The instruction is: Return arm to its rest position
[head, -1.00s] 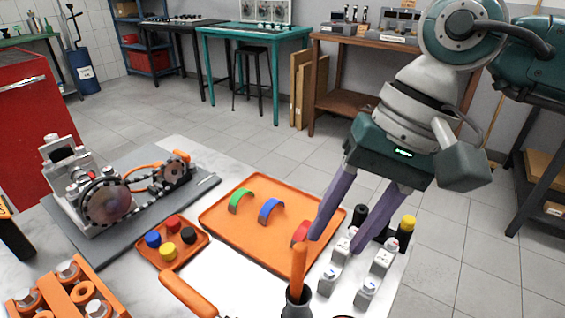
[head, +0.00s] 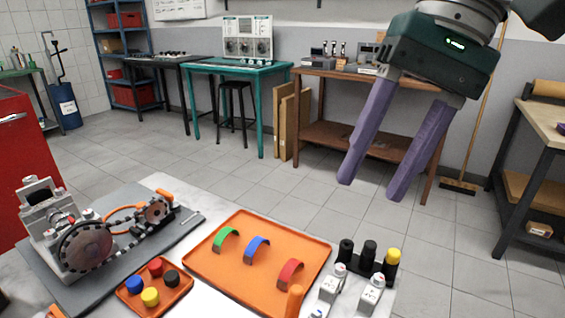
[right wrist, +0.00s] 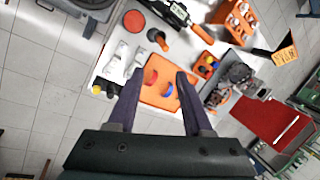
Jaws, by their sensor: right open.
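My right gripper (head: 370,190) is raised at the upper right of the head view, well above and behind the workbench. Its two purple fingers are apart with nothing between them. In the right wrist view the open fingers (right wrist: 158,85) point down toward the bench from a height. Below lies an orange tray (head: 205,272) holding a green half-ring (head: 227,238), a blue half-ring (head: 257,249) and a red half-ring (head: 290,272), which stand apart from each other. My left gripper is not in view.
A grey engine assembly (head: 88,247) sits on a mat at left. A small orange tray (head: 178,298) holds coloured caps. Black and yellow-topped cylinders (head: 369,255) and white-grey parts (head: 333,284) stand at the bench's right. A brown shelf table (head: 330,138) stands behind; open floor lies between.

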